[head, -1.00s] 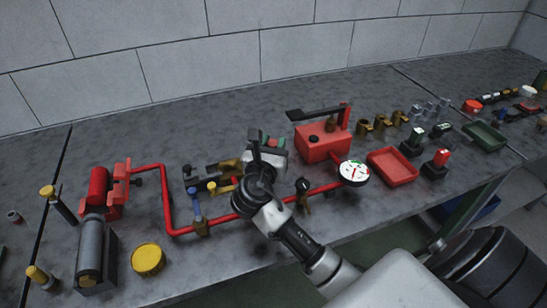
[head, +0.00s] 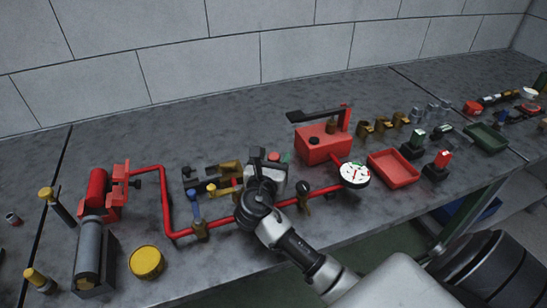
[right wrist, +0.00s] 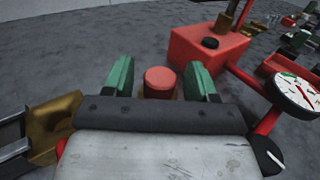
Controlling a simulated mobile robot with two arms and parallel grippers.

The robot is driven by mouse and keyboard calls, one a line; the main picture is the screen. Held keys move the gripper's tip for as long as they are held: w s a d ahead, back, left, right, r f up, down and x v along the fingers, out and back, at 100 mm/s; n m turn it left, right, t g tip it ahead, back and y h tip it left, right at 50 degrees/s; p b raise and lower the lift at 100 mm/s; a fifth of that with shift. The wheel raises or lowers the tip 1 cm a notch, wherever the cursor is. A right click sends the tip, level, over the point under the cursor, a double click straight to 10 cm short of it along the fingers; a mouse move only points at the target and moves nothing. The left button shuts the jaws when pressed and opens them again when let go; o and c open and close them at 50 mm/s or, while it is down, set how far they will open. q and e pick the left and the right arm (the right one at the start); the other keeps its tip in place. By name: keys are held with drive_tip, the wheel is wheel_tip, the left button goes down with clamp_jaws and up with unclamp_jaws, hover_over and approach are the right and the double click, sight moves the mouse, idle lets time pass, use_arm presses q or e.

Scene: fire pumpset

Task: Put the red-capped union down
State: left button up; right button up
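The red-capped union shows its round red cap in the right wrist view (right wrist: 160,80), with a little brass below it. It also shows as a small red spot in the head view (head: 274,156). My right gripper (right wrist: 161,76) has its green fingers on both sides of the union. Narrow gaps show beside the cap; the fingers' contact on the body lower down is hidden. In the head view my right gripper (head: 274,158) is over the bench behind the red pipe. My left gripper is not in view.
The red pipe (head: 165,200) runs along the front to the gauge (head: 354,174). The red hand pump (head: 320,144) and red tray (head: 393,168) stand to the right. The bench behind is clear.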

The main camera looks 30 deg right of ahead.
drive_tip(key=v, duration=1.2)
drive_tip(key=shift+r+b, duration=0.15)
drive_tip(key=shift+b, duration=0.25)
